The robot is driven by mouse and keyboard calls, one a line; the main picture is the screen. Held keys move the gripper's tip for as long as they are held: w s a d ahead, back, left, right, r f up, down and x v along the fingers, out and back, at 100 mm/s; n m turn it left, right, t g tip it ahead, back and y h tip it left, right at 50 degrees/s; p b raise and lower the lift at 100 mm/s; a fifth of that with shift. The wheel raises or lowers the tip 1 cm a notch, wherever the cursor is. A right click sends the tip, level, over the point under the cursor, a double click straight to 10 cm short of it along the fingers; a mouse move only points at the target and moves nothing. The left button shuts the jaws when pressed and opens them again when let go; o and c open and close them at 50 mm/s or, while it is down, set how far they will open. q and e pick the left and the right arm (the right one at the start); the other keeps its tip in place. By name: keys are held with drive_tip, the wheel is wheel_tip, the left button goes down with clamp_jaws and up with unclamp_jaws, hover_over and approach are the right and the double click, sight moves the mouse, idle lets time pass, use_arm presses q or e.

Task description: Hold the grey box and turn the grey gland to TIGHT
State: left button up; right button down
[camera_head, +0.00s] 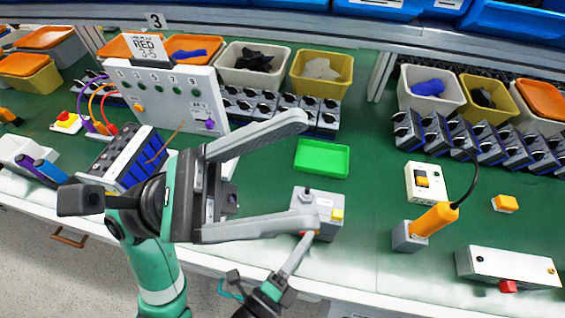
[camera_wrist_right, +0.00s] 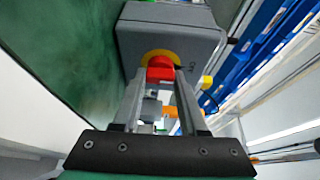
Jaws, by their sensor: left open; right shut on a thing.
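The grey box (camera_head: 325,230) stands near the table's front edge. A small dark grey piece that looks like the gland (camera_head: 307,194) sits on its top, and a yellow block is at its right side. A red knob (camera_wrist_right: 160,68) on a yellow plate is on the box's face in the right wrist view. My right gripper (camera_wrist_right: 161,76) is shut on this red knob, reaching it from the front. My left gripper (camera_head: 308,170) is open and empty, its fingers spread above and across the left of the box. I cannot read any TIGHT mark.
A green tray (camera_head: 322,158) lies behind the box. To the right are a white switch box (camera_head: 424,182), an orange-handled tool in a grey holder (camera_head: 410,238) and a long white box (camera_head: 508,266). A numbered panel (camera_head: 165,95) stands at left. Bins line the back.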

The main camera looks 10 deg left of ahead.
use_arm(q)
drive_tip(key=w+d+f+y, duration=0.2)
drive_tip(key=w+f+y, duration=0.25)
drive_tip(key=f, duration=0.55)
drive_tip(key=n+t+y, duration=0.3)
drive_tip(key=n+y, duration=0.1)
drive_tip(key=n, duration=0.2)
approach(298, 196)
drive_tip(key=shift+h, duration=0.25)
drive_tip(key=x, duration=1.1)
drive_tip(key=shift+w+d+f, duration=0.1)
drive_tip(key=shift+d+f, duration=0.05)
drive_tip(key=shift+f, duration=0.1)
clamp_jaws()
